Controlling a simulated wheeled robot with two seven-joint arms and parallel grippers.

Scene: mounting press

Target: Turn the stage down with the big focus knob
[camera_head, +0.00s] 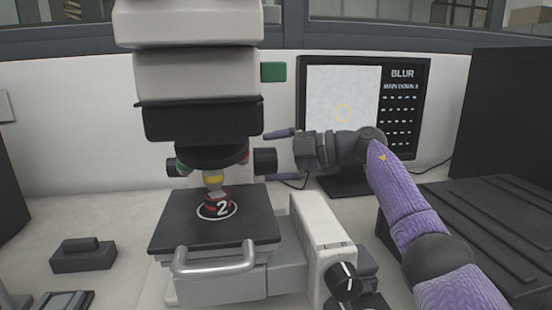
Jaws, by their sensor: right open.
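The microscope stage (175,222) is a dark square plate with a red sample marked 2 (222,207) on it, inside a white ring. A yellow-banded objective (214,181) points down just above the sample. A black knob with a white line (343,281) sits low on the white base; another dark part (370,303) shows below it, cut by the frame edge. I cannot tell which is the big focus knob. My right gripper (279,155) is open and empty, pointing left. A black side knob (265,161) appears between its fingertips; contact is unclear.
A monitor (342,85) behind shows a pale picture and the word BLUR. A dark ribbed box (490,225) stands at right. A silver handle (214,262) fronts the stage.

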